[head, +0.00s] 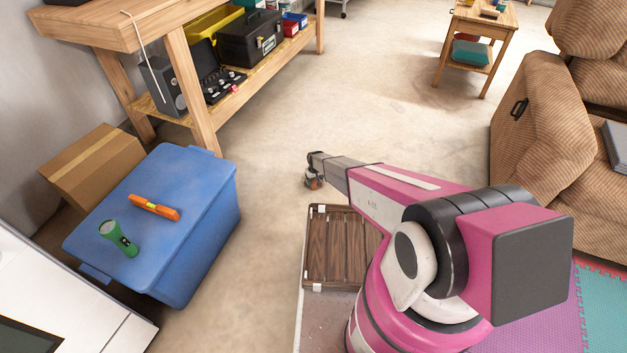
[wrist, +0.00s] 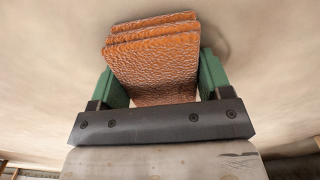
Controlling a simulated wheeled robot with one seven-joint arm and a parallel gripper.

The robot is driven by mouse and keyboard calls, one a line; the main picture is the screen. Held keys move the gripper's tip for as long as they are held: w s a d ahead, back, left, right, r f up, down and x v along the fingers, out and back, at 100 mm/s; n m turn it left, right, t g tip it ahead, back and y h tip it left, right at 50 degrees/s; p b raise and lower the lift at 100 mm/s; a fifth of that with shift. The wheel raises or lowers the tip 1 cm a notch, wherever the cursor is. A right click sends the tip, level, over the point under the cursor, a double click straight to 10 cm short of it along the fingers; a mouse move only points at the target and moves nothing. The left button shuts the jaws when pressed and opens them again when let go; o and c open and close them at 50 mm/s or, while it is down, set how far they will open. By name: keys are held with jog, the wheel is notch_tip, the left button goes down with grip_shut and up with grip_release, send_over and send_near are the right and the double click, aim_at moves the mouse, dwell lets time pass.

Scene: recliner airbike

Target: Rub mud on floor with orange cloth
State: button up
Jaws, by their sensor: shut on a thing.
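The orange cloth (wrist: 155,75), folded in layers with a rough, pebbled surface, is between the two green fingers of my gripper (wrist: 160,82) in the wrist view. My gripper is shut on it. In the head view my gripper (head: 313,165) is above the open floor (head: 290,125), and only a small bit of orange shows below it. I cannot tell whether the cloth touches the floor. No distinct mud stands out. The wrist view shows a faint darker shade on the floor right of the cloth, which may be shadow or dirt.
A blue bin (head: 205,235) with a green flashlight (head: 118,238) and an orange level (head: 154,207) stands left, by a cardboard box (head: 92,170). A wooden workbench (head: 205,85) is behind them. A brown recliner (head: 560,120) is right, a small wooden table (head: 480,22) farther back. Floor between is clear.

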aim_at(313, 184)
jog(key=shift+s+d+f, duration=0.1)
jog(key=shift+s+d, duration=0.5)
jog(key=shift+s, duration=0.25)
jog(key=shift+s+d, duration=0.6)
jog(key=shift+s, duration=0.25)
jog(key=shift+w+a, duration=0.7)
jog(key=shift+w, duration=0.25)
jog(key=shift+w+a, duration=0.55)
jog(key=shift+w, duration=0.25)
jog(key=shift+w+a, duration=0.85)
jog(key=shift+w, duration=0.3)
jog(key=shift+w+a, duration=0.8)
jog(key=shift+w, duration=0.3)
jog(key=shift+s+d+r, duration=0.1)
jog(key=shift+s+d, duration=0.05)
jog(key=shift+s, duration=0.35)
jog(key=shift+s+d+r, duration=0.1)
jog(key=shift+s+d, duration=0.05)
jog(key=shift+s, duration=0.35)
jog(key=shift+s+d+f, duration=0.1)
jog(key=shift+s+d, duration=0.1)
jog(key=shift+s, duration=0.35)
jog(key=shift+s+d+f, duration=0.1)
jog(key=shift+s+d, duration=0.05)
jog(key=shift+s, duration=0.35)
jog(key=shift+s, duration=0.1)
